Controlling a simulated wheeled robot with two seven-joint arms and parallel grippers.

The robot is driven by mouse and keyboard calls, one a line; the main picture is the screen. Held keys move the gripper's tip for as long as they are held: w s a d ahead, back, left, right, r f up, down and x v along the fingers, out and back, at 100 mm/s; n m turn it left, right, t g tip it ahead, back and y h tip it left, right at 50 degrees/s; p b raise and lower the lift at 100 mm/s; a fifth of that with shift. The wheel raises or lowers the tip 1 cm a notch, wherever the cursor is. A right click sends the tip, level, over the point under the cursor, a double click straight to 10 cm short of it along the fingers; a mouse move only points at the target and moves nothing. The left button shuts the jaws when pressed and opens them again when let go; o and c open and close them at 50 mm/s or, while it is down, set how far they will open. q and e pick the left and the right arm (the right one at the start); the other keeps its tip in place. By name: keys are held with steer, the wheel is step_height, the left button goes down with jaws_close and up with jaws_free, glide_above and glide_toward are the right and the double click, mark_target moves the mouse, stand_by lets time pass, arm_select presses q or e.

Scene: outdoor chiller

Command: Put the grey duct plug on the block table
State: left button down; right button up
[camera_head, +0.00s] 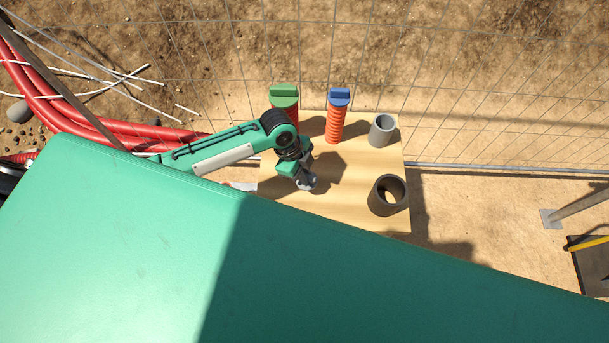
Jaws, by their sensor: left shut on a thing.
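The block table (277,201) is a light wooden top in the middle of the head view. My left gripper (306,182) points down over its left part. It is shut on a small grey piece (309,185), which looks like the grey duct plug; the fingers hide much of it. I cannot tell whether the plug touches the wood. My right gripper is not in view.
At the table's back stand a green-capped red duct (284,98), a blue-capped orange duct (337,118) and a grey tube (382,132). A dark grey tube (387,196) stands front right. The table's middle is clear. Wire fence runs behind.

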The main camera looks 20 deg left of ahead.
arm_select(q)
step_height(320, 180, down, 2)
steer(key=shift+f, duration=0.45)
steer(key=shift+f, duration=0.15)
steer(key=c, duration=1.4)
jaws_free()
steer(key=shift+r, duration=0.3)
steer(key=b+v, duration=0.1)
steer(key=v, duration=1)
steer(key=shift+a+r+b, duration=0.15)
steer(key=shift+r+b, duration=0.15)
steer(key=shift+r, duration=0.1)
